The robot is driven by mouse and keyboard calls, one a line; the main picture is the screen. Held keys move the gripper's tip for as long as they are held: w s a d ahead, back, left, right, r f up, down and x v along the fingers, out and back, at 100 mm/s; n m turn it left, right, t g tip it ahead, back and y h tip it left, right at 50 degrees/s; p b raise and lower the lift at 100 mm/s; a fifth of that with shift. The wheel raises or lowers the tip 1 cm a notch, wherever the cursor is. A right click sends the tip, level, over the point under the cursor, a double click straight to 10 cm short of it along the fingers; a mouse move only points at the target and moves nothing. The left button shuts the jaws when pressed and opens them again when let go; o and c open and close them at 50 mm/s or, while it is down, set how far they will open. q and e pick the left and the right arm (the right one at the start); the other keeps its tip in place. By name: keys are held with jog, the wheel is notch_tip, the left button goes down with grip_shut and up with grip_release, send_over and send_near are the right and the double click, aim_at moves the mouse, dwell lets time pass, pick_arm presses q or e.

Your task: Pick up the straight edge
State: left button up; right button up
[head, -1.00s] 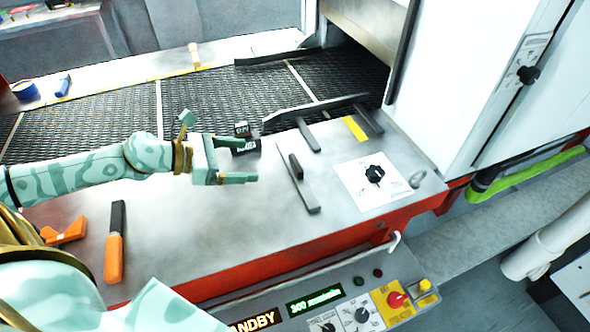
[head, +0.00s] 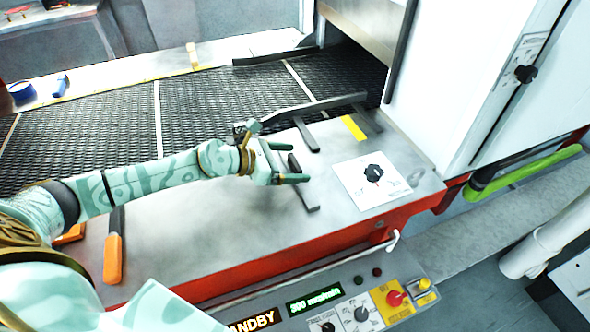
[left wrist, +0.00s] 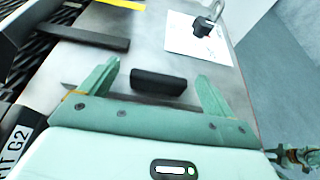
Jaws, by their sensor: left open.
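The straight edge (head: 305,195) is a flat grey bar with a raised dark grip, lying on the pale metal bench top. My left gripper (head: 290,162) is over it and hides part of it. The left gripper is open, its fingers pointing right. In the left wrist view, the dark grip (left wrist: 158,82) lies between the two spread fingers, with a gap to each. A teal part at that view's lower right corner looks like my other arm; its jaws are not clear.
A flat dark bar (head: 306,134) and a long grey bar (head: 318,107) lie beyond the gripper near the mesh belt (head: 210,105). A white dial plate (head: 352,180) is to the right. An orange-handled tool (head: 113,258) lies left. The front bench top is clear.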

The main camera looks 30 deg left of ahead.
pick_arm(q)
jog(key=shift+w+d+f, duration=0.25)
jog(key=shift+w+d, duration=0.15)
jog(key=shift+w, duration=0.1)
jog(key=shift+r, duration=0.15)
jog(key=c, duration=1.5)
